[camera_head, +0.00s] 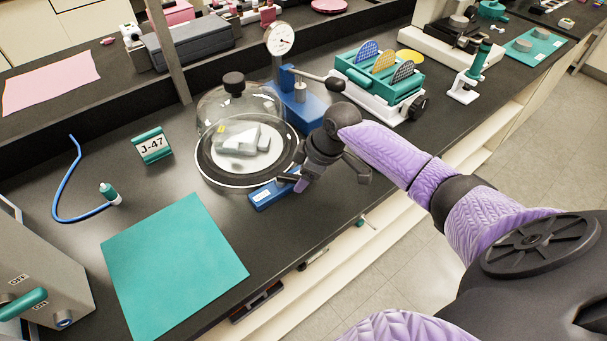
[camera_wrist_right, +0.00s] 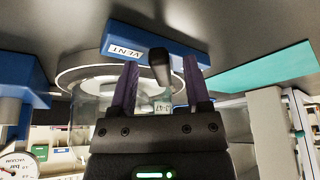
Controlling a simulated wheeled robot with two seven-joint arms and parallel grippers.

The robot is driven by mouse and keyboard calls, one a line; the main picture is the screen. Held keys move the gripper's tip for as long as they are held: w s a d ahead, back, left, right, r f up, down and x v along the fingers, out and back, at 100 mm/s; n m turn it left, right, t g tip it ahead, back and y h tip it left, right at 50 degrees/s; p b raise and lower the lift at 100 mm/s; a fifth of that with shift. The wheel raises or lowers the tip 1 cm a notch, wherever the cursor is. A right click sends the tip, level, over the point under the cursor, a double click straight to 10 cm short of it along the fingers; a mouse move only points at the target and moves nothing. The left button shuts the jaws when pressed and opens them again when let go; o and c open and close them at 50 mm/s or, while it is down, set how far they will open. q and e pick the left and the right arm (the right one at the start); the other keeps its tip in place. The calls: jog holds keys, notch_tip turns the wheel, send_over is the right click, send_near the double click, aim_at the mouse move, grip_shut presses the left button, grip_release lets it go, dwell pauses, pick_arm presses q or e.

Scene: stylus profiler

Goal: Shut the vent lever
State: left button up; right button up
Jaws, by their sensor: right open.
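The blue vent block (camera_head: 268,194) sits on the black bench at the front edge of the bell jar's base. In the right wrist view, the block (camera_wrist_right: 185,42) carries a white VENT label (camera_wrist_right: 124,51). A dark vent lever (camera_wrist_right: 159,64) sticks out from it toward the camera. My right gripper (camera_head: 301,183) is at the block's right end in the head view and hides the lever there. In the wrist view, its open purple fingers (camera_wrist_right: 160,80) stand on either side of the lever, with gaps visible. My left gripper is out of view.
The glass bell jar (camera_head: 213,105) covers pale parts just behind the block. A blue gauge stand (camera_head: 297,106) with a dark-knobbed handle (camera_head: 322,81) stands behind my right wrist. A teal mat (camera_head: 172,264) lies front left. The bench's front edge is close to the gripper.

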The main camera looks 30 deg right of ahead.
jog(key=c, duration=0.3)
grip_shut()
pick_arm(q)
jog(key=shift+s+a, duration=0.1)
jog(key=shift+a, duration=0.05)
